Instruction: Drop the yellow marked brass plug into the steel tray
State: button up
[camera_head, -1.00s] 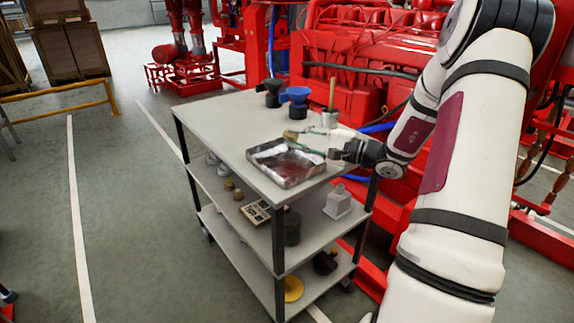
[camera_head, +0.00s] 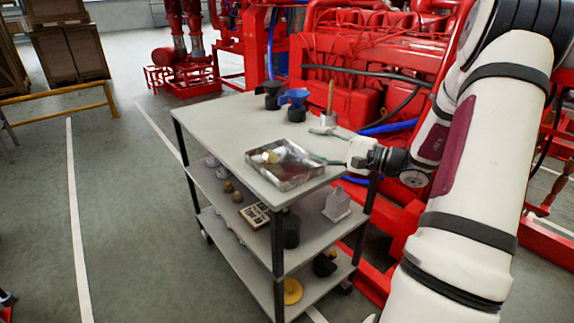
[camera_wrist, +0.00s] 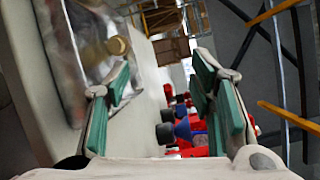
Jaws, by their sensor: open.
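The steel tray (camera_head: 297,178) lies on the top shelf of a grey cart, near its front right corner. A small brass plug (camera_head: 269,156) with a pale part lies inside the tray, towards its far left side; its yellow mark is too small to make out for sure. In the wrist view the plug (camera_wrist: 118,46) shows inside the blurred tray (camera_wrist: 70,60) at the left. My gripper (camera_head: 322,145) is to the right of the plug, by the tray's right side. Its green-padded fingers are spread in the wrist view (camera_wrist: 160,85), with nothing between them.
On the cart top (camera_head: 215,120), a dark funnel (camera_head: 271,94), a blue funnel (camera_head: 295,103) and a metal cup with a brush (camera_head: 328,115) stand behind the tray. The top's left part is clear. Red machinery (camera_head: 370,70) stands behind the cart.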

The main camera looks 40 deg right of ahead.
jog(key=v, duration=0.6)
jog(key=shift+s, duration=0.2)
jog(key=shift+d, duration=0.1)
